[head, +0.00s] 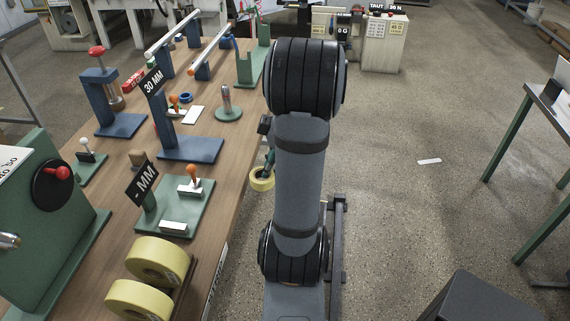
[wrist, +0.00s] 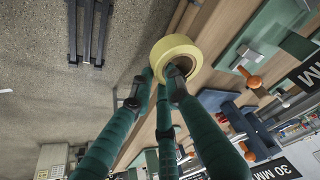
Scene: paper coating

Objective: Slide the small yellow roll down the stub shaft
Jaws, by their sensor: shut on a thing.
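The small yellow roll (head: 262,180) hangs off the right edge of the workbench in the head view, just left of my arm. It also shows in the wrist view (wrist: 162,53) as a ring with a dark bore. My gripper (wrist: 158,86) is shut on it at the near side of its rim. One dark fingertip lies over the bore, another beside the rim. My arm hides most of the gripper in the head view.
Two larger yellow rolls (head: 157,260) lie at the bench's near end. A "30 MM" stand (head: 188,149), a "- MM" stand (head: 151,207) and a blue press (head: 121,124) crowd the wooden workbench (head: 217,177). Long horizontal bars (head: 173,33) stand farther back. The floor at right is mostly open.

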